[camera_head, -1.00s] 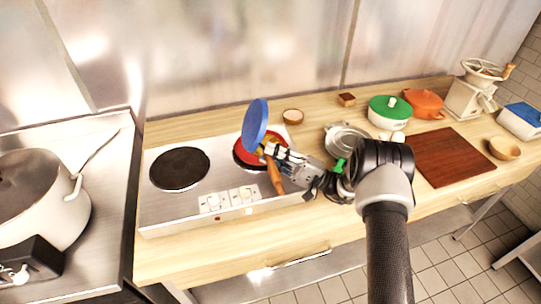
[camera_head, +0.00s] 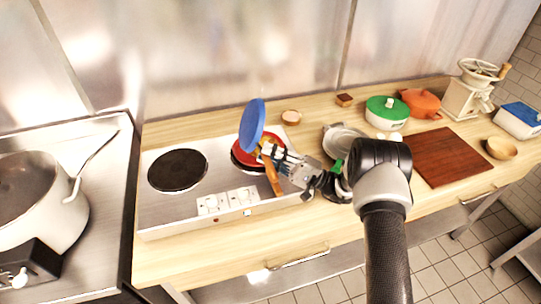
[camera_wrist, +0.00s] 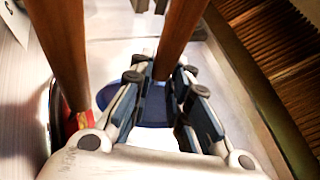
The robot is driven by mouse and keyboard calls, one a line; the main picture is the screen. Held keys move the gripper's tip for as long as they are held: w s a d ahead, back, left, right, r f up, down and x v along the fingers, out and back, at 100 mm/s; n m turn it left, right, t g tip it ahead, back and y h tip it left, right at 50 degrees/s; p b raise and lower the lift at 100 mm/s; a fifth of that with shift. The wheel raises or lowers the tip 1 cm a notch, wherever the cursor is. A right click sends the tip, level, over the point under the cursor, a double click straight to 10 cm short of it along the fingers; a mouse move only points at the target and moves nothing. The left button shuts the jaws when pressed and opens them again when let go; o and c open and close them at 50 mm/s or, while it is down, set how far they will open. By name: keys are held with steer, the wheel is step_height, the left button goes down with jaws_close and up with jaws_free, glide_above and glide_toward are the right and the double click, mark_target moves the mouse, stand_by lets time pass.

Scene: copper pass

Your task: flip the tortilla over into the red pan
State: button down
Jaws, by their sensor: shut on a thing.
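A blue pan (camera_head: 252,126) stands steeply tilted, almost on edge, over the red pan (camera_head: 243,154) in the head view. Its blue face shows bare. My gripper (camera_head: 268,153) is shut on the blue pan's wooden handle (camera_wrist: 180,35), seen between the fingers in the wrist view, with part of the blue pan (camera_wrist: 152,110) beyond. The red pan sits on the right hotplate, partly hidden by the blue pan and my gripper. Its wooden handle (camera_head: 274,182) points toward the front, left of my fingers in the wrist view. I cannot make out the tortilla clearly.
The left hotplate (camera_head: 178,170) is empty. A small round bowl (camera_head: 291,117) is behind the cooker, and a metal pot (camera_head: 342,140) is to the right. A green-lidded pot (camera_head: 387,112) and a brown board (camera_head: 452,157) stand farther right.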

steer(key=r+p, duration=0.1)
steer(key=r, duration=0.1)
steer(key=a+r+p, duration=0.1)
steer(key=r, duration=0.2)
steer(key=shift+s+a+r+p, duration=0.2)
steer(key=shift+a+r+p, duration=0.15)
steer(key=shift+p, duration=0.05)
